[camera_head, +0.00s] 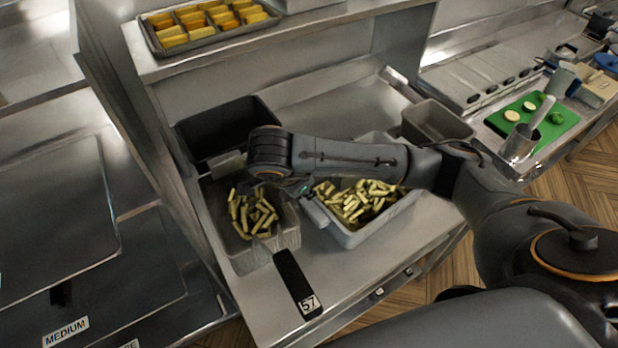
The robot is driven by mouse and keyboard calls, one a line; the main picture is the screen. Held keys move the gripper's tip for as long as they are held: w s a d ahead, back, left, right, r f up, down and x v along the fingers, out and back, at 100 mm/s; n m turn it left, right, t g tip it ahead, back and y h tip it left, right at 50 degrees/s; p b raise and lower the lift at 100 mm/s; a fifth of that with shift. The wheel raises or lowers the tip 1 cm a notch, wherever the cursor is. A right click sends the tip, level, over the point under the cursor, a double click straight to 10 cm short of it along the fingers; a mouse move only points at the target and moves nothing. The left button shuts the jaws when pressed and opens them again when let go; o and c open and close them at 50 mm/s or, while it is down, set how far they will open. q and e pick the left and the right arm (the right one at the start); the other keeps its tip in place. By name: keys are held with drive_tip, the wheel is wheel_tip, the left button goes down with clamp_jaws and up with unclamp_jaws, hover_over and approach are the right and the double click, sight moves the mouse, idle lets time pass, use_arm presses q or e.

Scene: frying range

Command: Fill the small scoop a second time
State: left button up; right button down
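A fry basket (245,258) with a black handle marked 57 holds several pale cut fries. To its right, a grey bin (352,240) holds more of these fries. My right arm reaches in from the right across both, and its gripper (292,188) is low by the gap between them, mostly hidden under the wrist. I cannot tell its opening or whether it holds anything. A metal scoop (520,143) with a pale handle lies at the green board on the far right. I cannot tell whether it is the small scoop. My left gripper is out of view.
A dark empty bin (226,122) stands behind the basket. A smaller empty grey bin (437,121) stands at the right. A tray of yellow and orange pieces (208,30) sits on the shelf above. The steel counter in front is mostly clear around the basket handle.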

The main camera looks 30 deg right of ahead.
drive_tip(key=shift+s+a+r+h+p, duration=0.15)
drive_tip(key=shift+a+r+h+p, duration=0.35)
drive_tip(key=shift+a+p, duration=0.55)
drive_tip(key=shift+d, duration=0.2)
